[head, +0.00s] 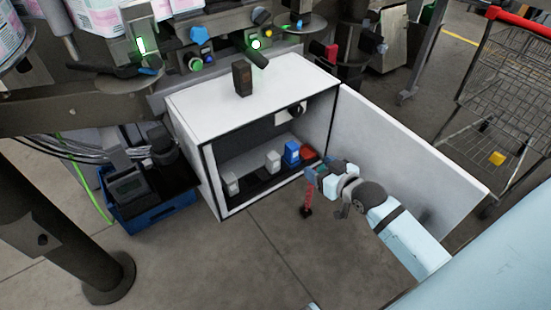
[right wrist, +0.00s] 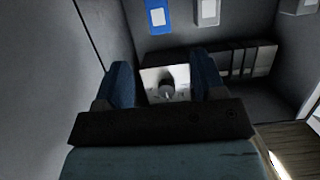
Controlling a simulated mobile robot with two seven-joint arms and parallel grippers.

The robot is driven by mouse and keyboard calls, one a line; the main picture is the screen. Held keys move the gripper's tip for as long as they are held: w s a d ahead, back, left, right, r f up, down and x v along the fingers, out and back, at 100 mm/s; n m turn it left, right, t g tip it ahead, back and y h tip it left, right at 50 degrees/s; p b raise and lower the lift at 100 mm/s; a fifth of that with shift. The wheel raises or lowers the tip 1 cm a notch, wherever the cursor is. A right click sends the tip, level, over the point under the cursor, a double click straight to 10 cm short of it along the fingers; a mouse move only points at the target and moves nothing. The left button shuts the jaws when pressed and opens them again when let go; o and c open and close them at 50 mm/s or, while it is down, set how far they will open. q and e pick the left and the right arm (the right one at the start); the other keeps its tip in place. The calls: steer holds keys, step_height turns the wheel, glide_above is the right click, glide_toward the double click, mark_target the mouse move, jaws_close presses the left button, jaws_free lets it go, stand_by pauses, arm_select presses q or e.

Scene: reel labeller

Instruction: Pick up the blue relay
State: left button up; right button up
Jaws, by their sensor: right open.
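The blue relay (head: 292,152) stands inside the open white cabinet (head: 245,92), between a white relay (head: 273,160) on its left and a red one (head: 308,153) on its right. In the right wrist view the blue relay (right wrist: 158,16) shows at the top edge, partly cut off, beyond the fingertips. My right gripper (head: 312,178) is at the cabinet's front opening, in front of the red and blue relays and apart from the blue one. In the right wrist view its two fingers (right wrist: 163,68) are spread with nothing held. My left gripper is not in view.
The cabinet door (head: 410,150) stands open to the right of my right arm. Another white relay (head: 231,183) is at the cabinet's left. A white plate with a dark knob (right wrist: 166,88) shows between my fingers. A blue crate (head: 150,207) stands left; a cart (head: 510,80) stands right.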

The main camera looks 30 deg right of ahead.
mark_target(296, 152)
steer(key=b+x, duration=0.1)
steer(key=x, duration=0.6)
steer(key=shift+w+f, duration=0.15)
steer(key=shift+w, duration=0.2)
steer(key=b+x, duration=0.2)
steer(key=x, duration=0.2)
steer(key=shift+w, duration=0.65)
steer(key=c, duration=1)
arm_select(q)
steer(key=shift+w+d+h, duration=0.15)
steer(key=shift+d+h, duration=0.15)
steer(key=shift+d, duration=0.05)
